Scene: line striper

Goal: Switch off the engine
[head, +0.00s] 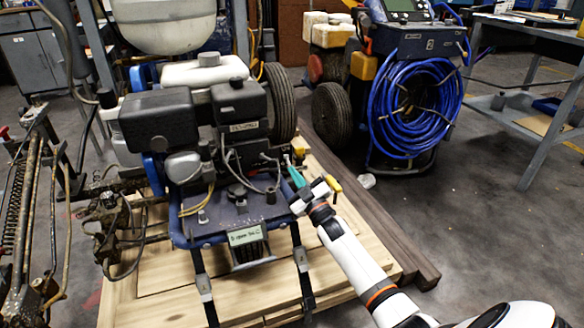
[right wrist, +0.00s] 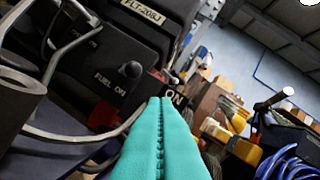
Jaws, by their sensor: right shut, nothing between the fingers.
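The engine (head: 195,115), black with a white tank on top, sits on the line striper's blue frame. My right gripper (head: 289,163) has teal fingers pressed together, with nothing between them, at the engine's right side. In the right wrist view its fingertips (right wrist: 160,101) are close in front of a small dark panel marked "ON" (right wrist: 176,96). The fingers hide part of that panel; I cannot tell whether they touch it, and no switch position can be made out. A "FUEL ON" label with a dark knob (right wrist: 131,70) is to the left. My left gripper is not in view.
The striper stands strapped on a wooden pallet (head: 150,285). Wires and a bent grey tube (right wrist: 75,136) run close to the fingers. Another machine with a coiled blue hose (head: 415,105) stands behind right. A workbench (head: 535,40) is at far right.

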